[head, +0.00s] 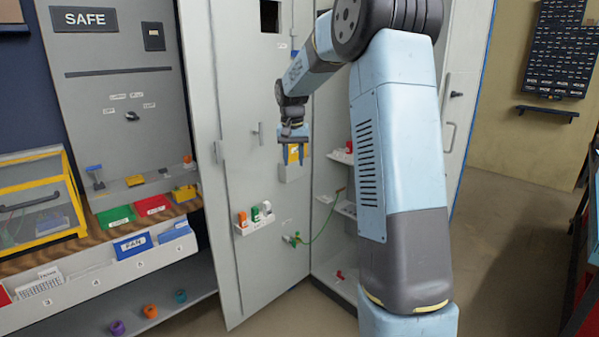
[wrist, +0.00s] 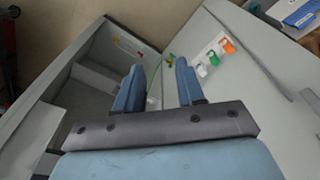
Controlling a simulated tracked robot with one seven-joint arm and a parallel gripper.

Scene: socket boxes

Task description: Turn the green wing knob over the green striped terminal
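A small green fitting (head: 294,240) sits low on the grey cabinet door, with a green cable running from it into the cabinet. It also shows in the wrist view (wrist: 170,61), beyond my fingers. It is too small to tell whether it is the green wing knob, and I cannot make out a green striped terminal. My gripper (head: 294,138) is in front of the open cabinet, above and well apart from the fitting. In the wrist view my gripper (wrist: 157,72) has its two blue fingers apart, with nothing held between them.
A white holder (head: 254,226) with orange, green and white tags is on the door left of the fitting. Cabinet shelves (head: 345,209) lie to the right. A bench with a yellow-framed case (head: 74,195) and coloured bins stands left. The floor at right is clear.

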